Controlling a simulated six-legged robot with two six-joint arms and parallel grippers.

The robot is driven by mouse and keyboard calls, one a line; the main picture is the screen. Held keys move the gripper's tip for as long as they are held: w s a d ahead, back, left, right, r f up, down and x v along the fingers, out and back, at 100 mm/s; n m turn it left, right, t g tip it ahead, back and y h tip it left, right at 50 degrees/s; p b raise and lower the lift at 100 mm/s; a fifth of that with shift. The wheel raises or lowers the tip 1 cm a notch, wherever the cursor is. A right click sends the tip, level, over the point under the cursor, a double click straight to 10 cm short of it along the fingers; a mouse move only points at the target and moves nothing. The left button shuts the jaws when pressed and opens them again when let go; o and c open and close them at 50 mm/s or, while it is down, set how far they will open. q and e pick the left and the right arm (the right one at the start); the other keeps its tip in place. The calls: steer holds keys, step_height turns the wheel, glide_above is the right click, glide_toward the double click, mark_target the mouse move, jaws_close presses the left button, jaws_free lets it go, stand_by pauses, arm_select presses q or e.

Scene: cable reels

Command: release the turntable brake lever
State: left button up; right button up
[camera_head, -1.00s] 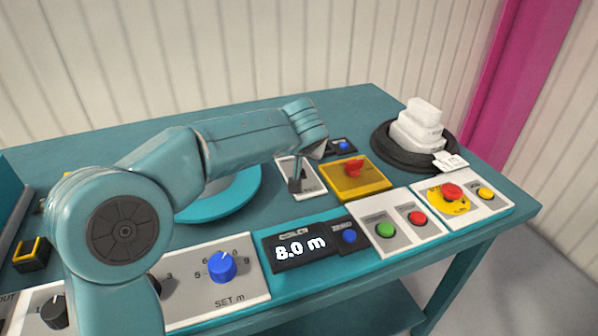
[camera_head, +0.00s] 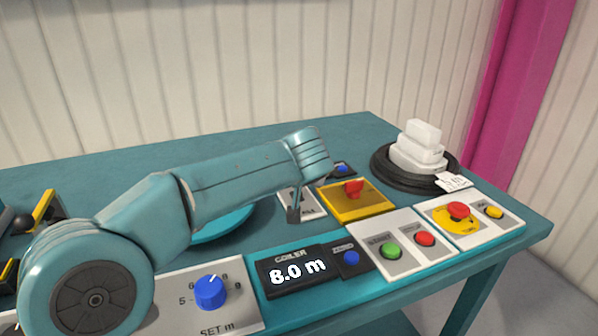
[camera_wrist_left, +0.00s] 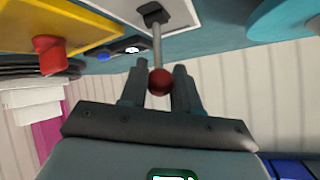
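The brake lever (camera_wrist_left: 157,45) is a thin metal rod with a dark red ball knob (camera_wrist_left: 160,82). It rises from a dark slot in a white plate; the plate also shows in the head view (camera_head: 311,205). My left gripper (camera_wrist_left: 160,78) has its two dark fingers on either side of the knob, seemingly shut on it. In the head view my left gripper (camera_head: 293,213) is at the plate, and the knob is hidden there. The turntable (camera_head: 222,224) is a teal disc mostly covered by my left arm. My right gripper is not in view.
A yellow box with a red switch (camera_head: 352,189) stands just right of the lever plate. In front are the 8.0 m display (camera_head: 298,271), a blue dial (camera_head: 210,292) and green and red buttons (camera_head: 391,251). A black reel with white blocks (camera_head: 417,150) stands at back right.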

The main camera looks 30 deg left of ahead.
arm_select(q)
steer(key=shift+o, duration=1.4)
steer(key=p+v, duration=0.2)
steer(key=v, duration=1.4)
steer(key=shift+d+r, duration=0.15)
steer(key=shift+s, duration=0.1)
